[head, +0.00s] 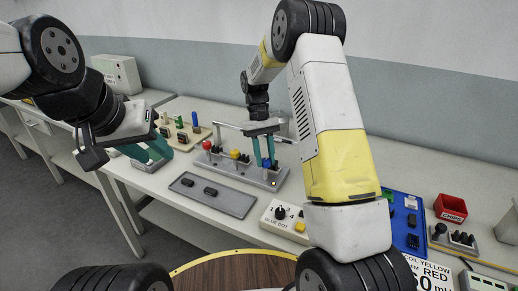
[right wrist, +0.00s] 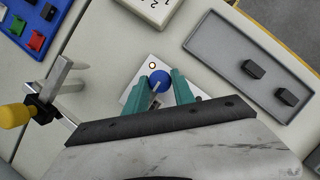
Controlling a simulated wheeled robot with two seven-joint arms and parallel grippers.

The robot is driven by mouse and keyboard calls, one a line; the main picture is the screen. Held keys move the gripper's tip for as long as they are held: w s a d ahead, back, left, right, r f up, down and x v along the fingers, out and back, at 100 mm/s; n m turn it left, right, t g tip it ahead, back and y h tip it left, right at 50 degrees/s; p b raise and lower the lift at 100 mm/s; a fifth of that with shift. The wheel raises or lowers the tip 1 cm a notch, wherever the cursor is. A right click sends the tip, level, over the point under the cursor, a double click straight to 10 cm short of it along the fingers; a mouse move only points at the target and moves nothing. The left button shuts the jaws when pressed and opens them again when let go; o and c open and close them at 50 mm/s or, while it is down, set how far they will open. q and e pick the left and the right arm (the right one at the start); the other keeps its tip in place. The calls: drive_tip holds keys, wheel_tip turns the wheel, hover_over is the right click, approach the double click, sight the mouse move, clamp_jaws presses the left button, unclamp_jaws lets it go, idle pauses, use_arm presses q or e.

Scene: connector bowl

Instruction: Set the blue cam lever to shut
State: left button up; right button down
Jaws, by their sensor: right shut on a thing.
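The blue cam lever (right wrist: 159,81) is on the right end of a grey fixture (head: 226,169), its round blue knob between the teal fingers of my right gripper (right wrist: 158,92). In the head view my right gripper (head: 264,149) reaches down to the blue knob (head: 267,163) and is shut on it. The fingers hide part of the lever, and I cannot tell its exact angle.
The same fixture carries a red knob (head: 206,144) and a yellow knob (head: 235,154). A grey tray (head: 231,203) with black pieces lies in front. A dial box (head: 284,218) stands at right, near a blue board (head: 403,208) and a red bin (head: 451,207).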

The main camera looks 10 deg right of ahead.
drive_tip(key=shift+m, duration=0.4)
drive_tip(key=c, duration=1.1)
unclamp_jaws()
drive_tip(key=shift+o, duration=0.2)
drive_tip(key=v, duration=0.7)
drive_tip(key=shift+w+r, duration=0.25)
drive_tip(key=shift+r, duration=0.1)
drive_tip(key=shift+d, duration=0.1)
